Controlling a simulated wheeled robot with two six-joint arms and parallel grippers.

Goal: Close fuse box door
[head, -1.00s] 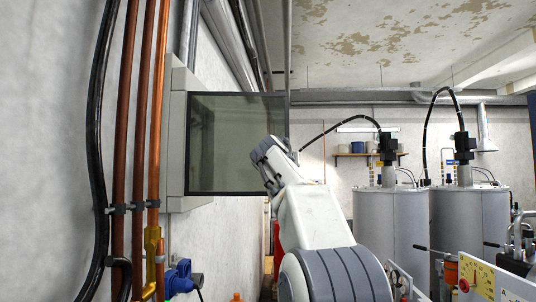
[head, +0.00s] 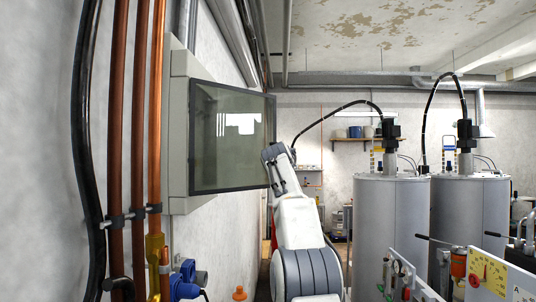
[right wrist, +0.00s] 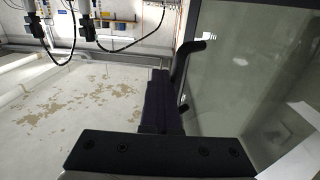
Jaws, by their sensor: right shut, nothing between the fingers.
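The fuse box (head: 178,135) is a pale grey cabinet on the left wall. Its door (head: 232,140), a glass panel in a dark frame, stands open, hinged at its left edge, with its free edge angled away from me. In the right wrist view the glass (right wrist: 240,70) fills the right side, with a dark bent handle (right wrist: 186,58) at its edge. My right gripper (right wrist: 160,102) is shut and empty, close beside the handle; I cannot tell if it touches. In the head view my right wrist overlaps the door's free edge. My left gripper is out of view.
Copper pipes (head: 138,120) and a black cable (head: 82,150) run down the wall at left. A blue connector (head: 185,282) is below the box. Grey drums (head: 390,225) and a yellow-faced panel (head: 487,270) stand at right.

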